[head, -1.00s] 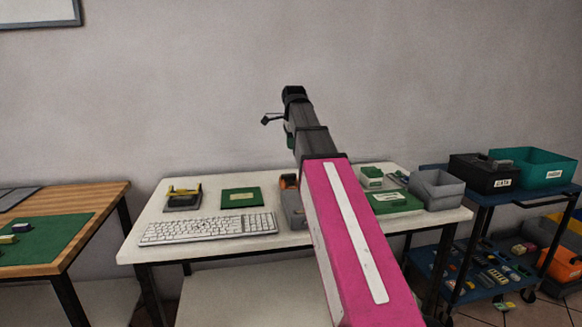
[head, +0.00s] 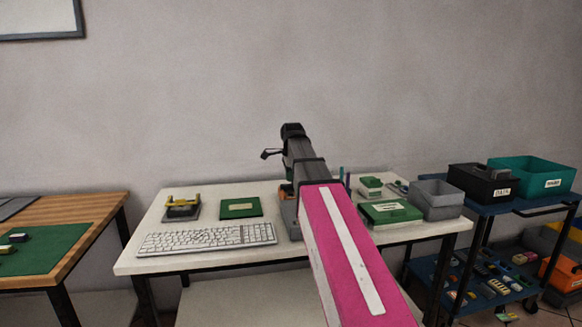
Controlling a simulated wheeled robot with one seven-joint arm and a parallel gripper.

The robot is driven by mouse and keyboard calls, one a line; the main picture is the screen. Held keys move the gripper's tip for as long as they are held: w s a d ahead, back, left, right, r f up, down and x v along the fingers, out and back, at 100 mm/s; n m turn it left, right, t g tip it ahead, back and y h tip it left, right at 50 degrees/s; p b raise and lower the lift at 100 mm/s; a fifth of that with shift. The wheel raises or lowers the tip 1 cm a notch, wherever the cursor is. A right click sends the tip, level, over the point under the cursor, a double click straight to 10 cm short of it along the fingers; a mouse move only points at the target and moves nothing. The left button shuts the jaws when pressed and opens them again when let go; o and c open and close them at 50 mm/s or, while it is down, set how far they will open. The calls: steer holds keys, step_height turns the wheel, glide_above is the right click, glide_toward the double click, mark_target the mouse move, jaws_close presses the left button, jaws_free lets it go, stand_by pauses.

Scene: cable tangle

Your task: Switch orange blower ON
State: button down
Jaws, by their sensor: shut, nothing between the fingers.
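My arm reaches from the bottom of the view over the table. My gripper (head: 268,154) is at its dark far end, small and partly hidden, shut and empty.
The white table (head: 180,262) holds a keyboard (head: 207,237), a yellow-and-black device (head: 182,207), a green board (head: 240,208), green boxes (head: 390,212) and a grey bin (head: 436,200). A blue cart (head: 515,205) stands right, a wooden table (head: 100,207) left.

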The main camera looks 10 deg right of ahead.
mark_target(290, 191)
steer(key=shift+w+f, duration=0.2)
steer(key=shift+f, duration=0.95)
steer(key=shift+w+f, duration=0.15)
steer(key=shift+f, duration=1)
steer(key=shift+w+f, duration=0.15)
steer(key=shift+f, duration=0.3)
